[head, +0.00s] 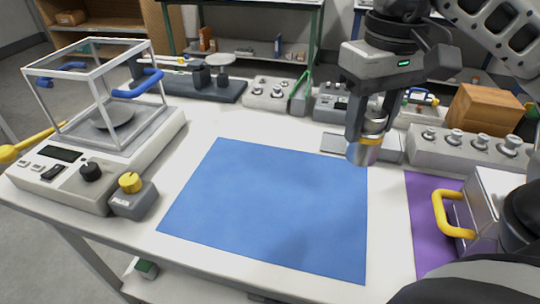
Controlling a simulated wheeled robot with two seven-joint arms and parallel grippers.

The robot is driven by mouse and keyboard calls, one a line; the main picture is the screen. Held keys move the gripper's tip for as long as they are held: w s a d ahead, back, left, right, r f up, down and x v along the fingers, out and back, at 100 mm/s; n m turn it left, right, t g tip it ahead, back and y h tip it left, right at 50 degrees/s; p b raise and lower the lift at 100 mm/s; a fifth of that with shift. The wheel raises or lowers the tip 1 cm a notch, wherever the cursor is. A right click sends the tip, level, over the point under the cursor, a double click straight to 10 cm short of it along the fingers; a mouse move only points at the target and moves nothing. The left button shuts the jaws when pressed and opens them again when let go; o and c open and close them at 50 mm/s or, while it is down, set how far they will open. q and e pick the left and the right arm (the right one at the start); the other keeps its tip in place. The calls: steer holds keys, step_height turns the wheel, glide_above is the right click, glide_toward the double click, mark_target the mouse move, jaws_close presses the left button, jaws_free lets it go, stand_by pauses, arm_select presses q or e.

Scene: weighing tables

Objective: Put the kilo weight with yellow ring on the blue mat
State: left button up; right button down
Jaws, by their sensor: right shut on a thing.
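The kilo weight with yellow ring (366,150) is a silver metal cylinder with a yellow band near its top. My right gripper (370,128) points down and is shut on it. The weight is held, slightly tilted, at the far right corner of the blue mat (265,205), and appears to be above the table surface. The blue mat lies flat and empty in the middle of the white table. My left gripper is not in view.
A glass-cased balance (75,150) and a small yellow-knobbed box (132,197) stand at the left. A purple mat (428,215) and a metal case with a yellow handle (445,214) are at the right. Weight blocks (468,150) and a wooden box (485,108) stand behind.

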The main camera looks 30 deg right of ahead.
steer(key=w+a+f, duration=0.3)
steer(key=f, duration=0.1)
steer(key=w+a+f+p, duration=0.1)
steer(key=w+a+f, duration=0.2)
steer(key=f, duration=0.1)
steer(key=w+a+f+p, duration=0.1)
steer(key=w+a+f, duration=0.2)
steer(key=a+f, duration=0.1)
steer(key=shift+w+f, duration=0.1)
steer(key=shift+w, duration=0.2)
steer(key=shift+f, duration=0.3)
steer(key=shift+f, duration=0.25)
steer(key=c, duration=0.7)
jaws_free()
steer(key=shift+c, duration=0.2)
